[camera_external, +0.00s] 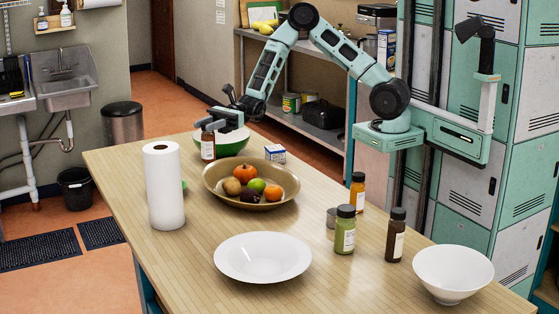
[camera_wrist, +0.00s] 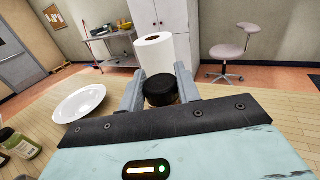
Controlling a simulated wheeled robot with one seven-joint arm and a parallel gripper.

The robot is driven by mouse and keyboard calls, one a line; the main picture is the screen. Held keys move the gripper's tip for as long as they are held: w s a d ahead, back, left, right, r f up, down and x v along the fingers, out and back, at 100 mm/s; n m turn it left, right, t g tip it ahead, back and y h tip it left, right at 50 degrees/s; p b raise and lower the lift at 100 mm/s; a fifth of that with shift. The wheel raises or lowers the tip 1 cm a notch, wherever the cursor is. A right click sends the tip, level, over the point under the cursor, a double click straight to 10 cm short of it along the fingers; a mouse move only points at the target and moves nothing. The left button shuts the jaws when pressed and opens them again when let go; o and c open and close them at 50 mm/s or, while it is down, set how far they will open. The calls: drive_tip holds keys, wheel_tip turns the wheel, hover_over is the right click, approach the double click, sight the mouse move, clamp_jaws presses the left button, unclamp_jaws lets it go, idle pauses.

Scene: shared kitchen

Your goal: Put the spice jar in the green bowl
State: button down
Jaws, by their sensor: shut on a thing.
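The spice jar (camera_external: 208,146) is dark reddish brown with a pale label and hangs upright below my gripper (camera_external: 209,124) at the far left part of the table. My gripper is shut on the jar near its top. In the wrist view, the jar's black lid (camera_wrist: 160,88) shows between the two fingers. The green bowl (camera_external: 232,146) has a white inside and stands just behind and right of the jar. The jar overlaps its left side in the picture. I cannot tell whether the jar touches the bowl or the table. The bowl does not show in the wrist view.
A paper towel roll (camera_external: 165,187) stands left of a gold fruit bowl (camera_external: 225,196). A small blue-white box (camera_external: 275,153) is behind it. A white plate (camera_external: 262,260), several other jars (camera_external: 345,232) and a white bowl (camera_external: 453,272) occupy the near side. Bare wood lies between.

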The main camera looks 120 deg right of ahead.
drive_tip(key=s+d+r+m+t+h, duration=0.1)
drive_tip(key=s+d+m+h, duration=0.25)
drive_tip(key=s+d, duration=0.7)
drive_tip(key=s+d+r+m+t+h, duration=0.15)
drive_tip(key=s+d+h, duration=0.25)
drive_tip(key=s+d, duration=0.7)
wheel_tip(320, 180, down, 10)
drive_tip(key=w+d+p, duration=0.1)
drive_tip(key=w+d, duration=0.1)
drive_tip(key=d, duration=0.1)
drive_tip(key=shift+w+f+g, duration=0.25)
drive_tip(key=shift+w+g, duration=0.05)
drive_tip(key=shift+g, duration=0.15)
drive_tip(key=shift+f, duration=0.15)
drive_tip(key=shift+f+b, duration=0.35)
drive_tip(key=shift+f, duration=0.15)
